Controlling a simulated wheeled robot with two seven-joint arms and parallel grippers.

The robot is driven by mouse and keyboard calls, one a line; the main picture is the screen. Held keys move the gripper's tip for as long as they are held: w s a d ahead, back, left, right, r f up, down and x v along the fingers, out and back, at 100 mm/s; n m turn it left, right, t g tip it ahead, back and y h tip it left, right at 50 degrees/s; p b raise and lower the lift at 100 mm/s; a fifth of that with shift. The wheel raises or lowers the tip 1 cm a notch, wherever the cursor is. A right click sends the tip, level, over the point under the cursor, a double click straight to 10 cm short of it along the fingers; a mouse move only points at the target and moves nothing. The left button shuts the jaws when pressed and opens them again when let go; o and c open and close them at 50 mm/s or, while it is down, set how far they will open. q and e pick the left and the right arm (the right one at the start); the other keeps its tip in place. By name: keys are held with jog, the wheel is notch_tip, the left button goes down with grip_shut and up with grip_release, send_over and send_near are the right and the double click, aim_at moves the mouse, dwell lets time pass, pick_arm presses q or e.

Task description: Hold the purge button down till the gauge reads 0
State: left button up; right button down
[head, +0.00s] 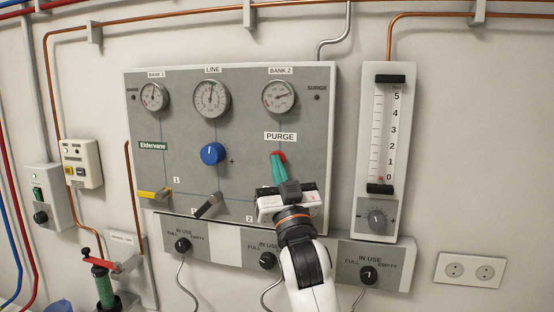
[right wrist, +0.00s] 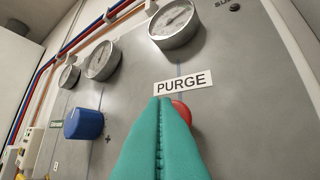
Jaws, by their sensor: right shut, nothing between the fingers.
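The red purge button (head: 281,155) sits under the PURGE label on the grey panel, below the BANK 2 gauge (head: 279,96). In the right wrist view the button (right wrist: 183,111) shows beside and behind the fingertips. My right gripper (head: 276,160) has its teal fingers shut and empty, tips at the button. They partly cover it, so I cannot tell whether it is pressed in. The LINE gauge (head: 211,99) and BANK 1 gauge (head: 154,96) stand to the left. The BANK 2 needle points to the right, off to one side. My left gripper is not in view.
A blue knob (head: 212,153) and a yellow lever (head: 155,194) are left of the button. A flow tube (head: 388,135) with a red float near 0 stands right of the panel. Black IN USE knobs (head: 368,275) line the box below.

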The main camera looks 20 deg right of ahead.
jog(key=shift+w+d, duration=0.35)
jog(key=shift+w, duration=0.1)
dwell(0.6)
dwell(3.4)
jog(key=shift+s+a+f, duration=0.1)
jog(key=shift+s+a, duration=0.45)
jog(key=shift+s, duration=0.2)
jog(key=shift+s+a, duration=0.1)
jog(key=shift+s+a, duration=0.65)
jog(key=shift+s, duration=0.35)
jog(key=shift+s+a, duration=0.65)
jog(key=shift+s, duration=0.3)
